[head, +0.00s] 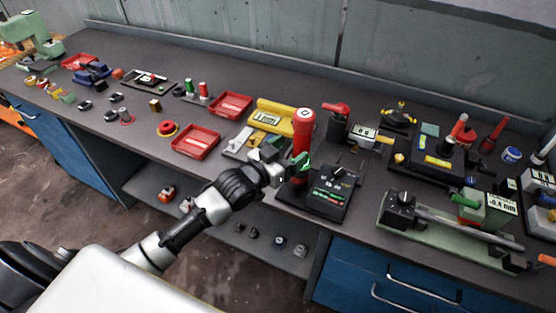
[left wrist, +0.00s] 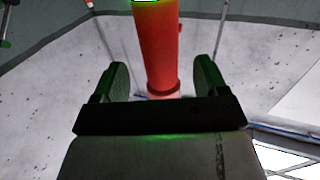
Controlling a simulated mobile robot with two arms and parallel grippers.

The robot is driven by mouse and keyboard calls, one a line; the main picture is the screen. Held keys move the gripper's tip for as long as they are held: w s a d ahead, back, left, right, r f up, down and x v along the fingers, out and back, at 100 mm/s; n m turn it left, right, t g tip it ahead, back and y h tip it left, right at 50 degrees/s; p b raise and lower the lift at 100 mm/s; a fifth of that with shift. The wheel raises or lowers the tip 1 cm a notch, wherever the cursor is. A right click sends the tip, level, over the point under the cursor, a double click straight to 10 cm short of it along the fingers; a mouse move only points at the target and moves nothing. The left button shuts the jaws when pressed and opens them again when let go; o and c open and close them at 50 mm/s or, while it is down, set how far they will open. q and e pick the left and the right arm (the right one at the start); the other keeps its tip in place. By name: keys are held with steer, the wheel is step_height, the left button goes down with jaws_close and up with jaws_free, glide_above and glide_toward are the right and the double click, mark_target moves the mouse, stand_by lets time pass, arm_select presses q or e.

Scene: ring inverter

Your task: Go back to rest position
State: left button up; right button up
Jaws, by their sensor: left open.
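My left gripper (head: 287,164) reaches in from the lower left to the front part of the bench. It is open. Its two fingers also show in the left wrist view (left wrist: 161,80), one on each side of a red cylinder (left wrist: 158,45), with gaps between. In the head view the red cylinder (head: 303,130) stands upright with a pale cap on top, next to a black box with a green display (head: 329,193). The gripper hides part of the cylinder's lower left side. Whether the fingers reach fully around it is hard to tell. My right gripper is not in view.
The grey workbench (head: 110,150) is crowded. Red trays (head: 196,141), a yellow gauge block (head: 283,118) and a red emergency button (head: 167,129) lie to the left. A green bench device (head: 450,240) stands at right. Blue drawers (head: 370,280) and a lower shelf are below. Open floor lies at left.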

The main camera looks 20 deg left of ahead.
arm_select(q)
steer(key=s+a+f+n+g+y, duration=0.15)
steer(key=s+f+g, duration=0.25)
steer(key=s, duration=0.6)
steer(key=s+f+g+y, duration=0.3)
steer(key=s+f+g, duration=0.15)
steer(key=s, duration=0.55)
steer(key=s+f+n+g+y, duration=0.1)
steer(key=s+f+g+y, duration=0.3)
steer(key=s, duration=0.7)
step_height(320, 180, down, 26)
steer(key=g+h, duration=0.2)
steer(key=s+a+f+g, duration=0.1)
steer(key=s+a+f, duration=0.2)
steer(key=s+f, duration=1.2)
steer(key=shift+s+b, duration=0.35)
steer(key=shift+s, duration=0.25)
